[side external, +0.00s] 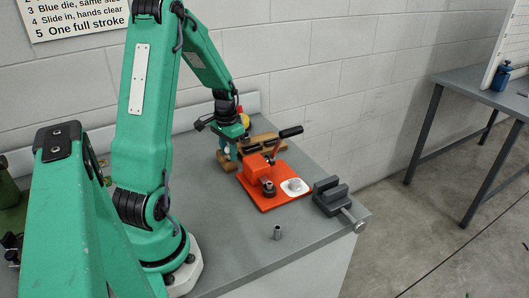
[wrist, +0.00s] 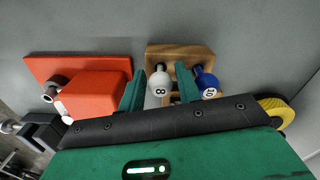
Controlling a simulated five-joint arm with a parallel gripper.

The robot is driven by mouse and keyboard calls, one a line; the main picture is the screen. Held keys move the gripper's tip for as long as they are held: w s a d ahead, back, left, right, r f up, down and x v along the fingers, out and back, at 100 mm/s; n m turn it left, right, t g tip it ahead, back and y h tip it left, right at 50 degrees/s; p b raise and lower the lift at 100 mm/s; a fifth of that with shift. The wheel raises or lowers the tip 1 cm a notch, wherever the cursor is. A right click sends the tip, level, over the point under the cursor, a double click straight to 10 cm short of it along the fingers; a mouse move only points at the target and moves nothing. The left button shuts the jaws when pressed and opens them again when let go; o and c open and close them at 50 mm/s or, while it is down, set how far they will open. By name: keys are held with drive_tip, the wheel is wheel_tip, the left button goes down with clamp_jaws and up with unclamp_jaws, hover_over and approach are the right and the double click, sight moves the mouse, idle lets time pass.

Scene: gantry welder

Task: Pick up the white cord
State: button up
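I cannot make out a white cord in either view. In the wrist view, a white piece marked 8 (wrist: 160,86) stands at a wooden block (wrist: 180,51), left of a blue piece marked 10 (wrist: 206,82). My gripper (wrist: 159,84) has its two green fingers apart, one on each side of the white piece. Small gaps seem to show, so contact is not clear. In the side view my gripper (side external: 233,151) is low at the wooden block (side external: 264,139), and the pieces there are mostly hidden.
An orange press (side external: 258,171) with a black-handled lever (side external: 289,132) stands beside my gripper. A white pad (side external: 295,187) lies on its base. A dark vise (side external: 330,195) and a small grey cylinder (side external: 277,232) are nearer the bench front. A yellow coil (wrist: 275,111) is at right.

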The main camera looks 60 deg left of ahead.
drive_tip(key=shift+c, duration=0.4)
drive_tip(key=c, duration=0.6)
drive_tip(key=shift+r, duration=0.1)
drive_tip(key=shift+r, duration=0.85)
wheel_tip(320, 180, up, 2)
drive_tip(key=shift+r, duration=0.25)
drive_tip(key=w+d+r, duration=0.1)
drive_tip(key=d+r, duration=0.1)
drive_tip(key=d, duration=0.1)
drive_tip(key=d+r, duration=0.2)
drive_tip(key=d, duration=0.2)
drive_tip(key=w+d+r, duration=0.1)
drive_tip(key=d+r, duration=0.1)
drive_tip(key=d, duration=0.2)
drive_tip(key=shift+w+d+r, duration=0.2)
drive_tip(key=shift+w+r, duration=0.15)
drive_tip(key=shift+w+d+f, duration=0.1)
drive_tip(key=shift+w+d, duration=0.3)
drive_tip(key=shift+d, duration=0.65)
drive_tip(key=shift+w+d+r, duration=0.1)
drive_tip(key=shift+w+d, duration=0.25)
drive_tip(key=shift+d, duration=0.65)
drive_tip(key=shift+w+d+f, duration=0.1)
drive_tip(key=shift+w+d, duration=0.3)
drive_tip(key=shift+d, duration=0.65)
